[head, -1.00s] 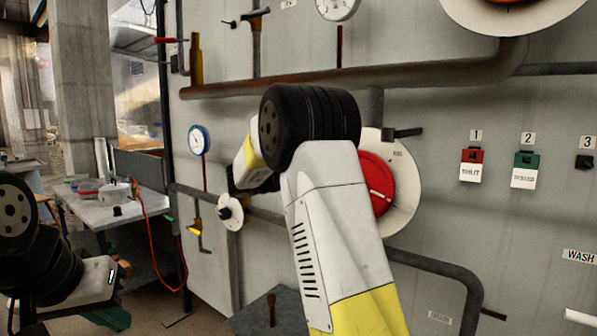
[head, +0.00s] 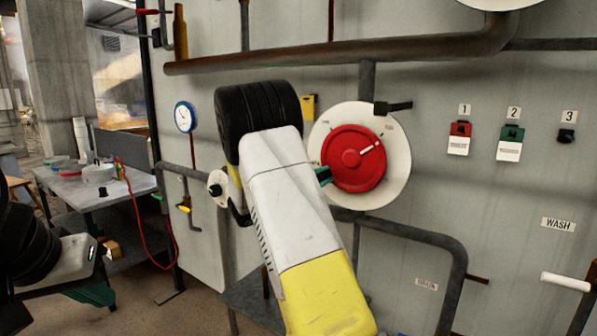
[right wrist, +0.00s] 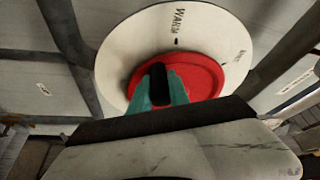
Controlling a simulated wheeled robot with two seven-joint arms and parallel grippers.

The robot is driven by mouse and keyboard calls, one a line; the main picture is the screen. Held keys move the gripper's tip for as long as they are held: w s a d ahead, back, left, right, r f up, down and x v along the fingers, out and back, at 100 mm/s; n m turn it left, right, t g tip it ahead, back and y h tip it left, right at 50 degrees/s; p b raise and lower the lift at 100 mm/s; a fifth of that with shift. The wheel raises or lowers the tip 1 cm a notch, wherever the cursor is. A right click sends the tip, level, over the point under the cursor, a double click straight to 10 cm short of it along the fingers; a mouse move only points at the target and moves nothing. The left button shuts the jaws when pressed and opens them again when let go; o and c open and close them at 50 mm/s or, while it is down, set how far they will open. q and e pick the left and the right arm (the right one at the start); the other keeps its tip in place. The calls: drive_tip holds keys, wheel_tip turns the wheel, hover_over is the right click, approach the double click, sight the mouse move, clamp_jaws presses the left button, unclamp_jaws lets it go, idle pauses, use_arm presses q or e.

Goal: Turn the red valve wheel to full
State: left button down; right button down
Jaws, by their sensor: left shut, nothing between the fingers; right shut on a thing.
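The red valve wheel (head: 350,160) sits on a round white dial plate (head: 396,175) on the grey wall. Its white pointer mark points up and right, toward small print near the plate's upper right edge. My right gripper (head: 323,176) is shut on the wheel at its left side in the head view, mostly hidden behind my arm. In the right wrist view its teal fingers (right wrist: 160,88) meet the red wheel (right wrist: 205,75); the plate (right wrist: 125,55) shows the word WARM. My left gripper (head: 98,293) is shut and empty at the lower left, away from the wall.
A rusty pipe (head: 330,55) runs above the wheel and a grey pipe (head: 420,235) bends below it. Red (head: 459,138) and green (head: 511,142) switches are right. A table (head: 130,188) stands far left.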

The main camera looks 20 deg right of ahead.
drive_tip(key=shift+s+d+f+n+t, duration=0.15)
drive_tip(key=shift+s+f+n+t, duration=0.1)
drive_tip(key=shift+n, duration=0.25)
drive_tip(key=shift+s+d+f+n+t, duration=0.15)
drive_tip(key=shift+f+n, duration=0.1)
drive_tip(key=shift+n, duration=0.25)
drive_tip(key=c, duration=1.3)
unclamp_jaws()
drive_tip(key=shift+d, duration=0.1)
drive_tip(key=shift+o, duration=0.2)
drive_tip(key=shift+a+f, duration=0.15)
drive_tip(key=shift+a, duration=0.4)
drive_tip(key=v, duration=0.7)
drive_tip(key=shift+s+d, duration=0.1)
drive_tip(key=shift+d, duration=0.1)
